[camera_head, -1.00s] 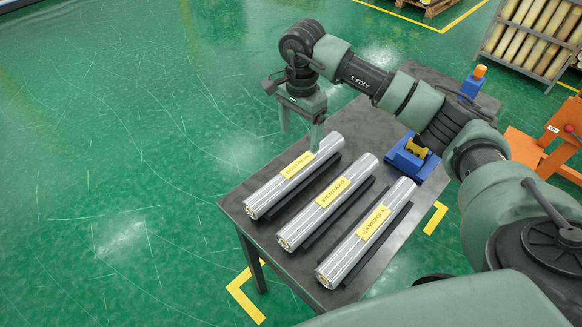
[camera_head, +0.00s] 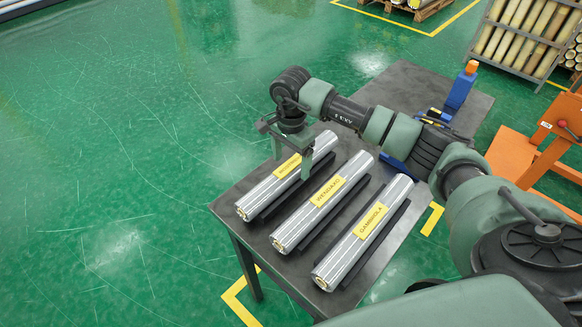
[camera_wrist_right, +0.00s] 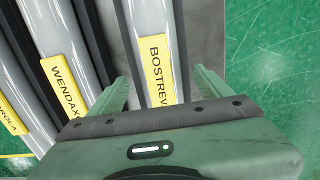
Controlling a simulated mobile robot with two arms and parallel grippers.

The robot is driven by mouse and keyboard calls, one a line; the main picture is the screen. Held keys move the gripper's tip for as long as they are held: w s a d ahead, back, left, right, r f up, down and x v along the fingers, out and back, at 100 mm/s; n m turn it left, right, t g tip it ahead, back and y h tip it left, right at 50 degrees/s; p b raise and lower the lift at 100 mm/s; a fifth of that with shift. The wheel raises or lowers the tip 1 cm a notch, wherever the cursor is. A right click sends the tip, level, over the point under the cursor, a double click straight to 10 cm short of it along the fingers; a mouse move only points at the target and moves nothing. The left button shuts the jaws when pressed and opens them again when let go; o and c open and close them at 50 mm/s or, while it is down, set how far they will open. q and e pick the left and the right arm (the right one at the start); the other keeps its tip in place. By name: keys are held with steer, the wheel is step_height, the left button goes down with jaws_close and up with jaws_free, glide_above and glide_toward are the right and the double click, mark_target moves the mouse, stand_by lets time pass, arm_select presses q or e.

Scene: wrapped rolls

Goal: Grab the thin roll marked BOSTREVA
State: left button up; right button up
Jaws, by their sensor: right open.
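The silver roll with the yellow BOSTREVA label (camera_head: 259,197) lies on the dark table (camera_head: 225,208), the leftmost of three rolls. Its label reads clearly in the wrist view (camera_wrist_right: 158,72). My right gripper (camera_head: 291,158) is open above the far half of this roll. In the wrist view its two fingers (camera_wrist_right: 162,88) lie on either side of the roll, with gaps visible; I cannot tell how far down they reach. The WENDAXO roll (camera_head: 300,230) and the GAMBHOLA roll (camera_head: 345,250) lie to the right. My left gripper is out of view.
Dark rails (camera_head: 340,211) run beside the rolls, leaving narrow gaps. A blue device with an orange top (camera_head: 461,88) stands on the table's far side. An orange frame (camera_head: 515,155) stands to the right. A rack of rolls (camera_head: 520,35) is behind. Green floor is open at left.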

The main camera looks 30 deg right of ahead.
steer(key=shift+f, duration=1.1)
jaws_close()
steer(key=shift+r, duration=0.1)
steer(key=shift+r, duration=0.1)
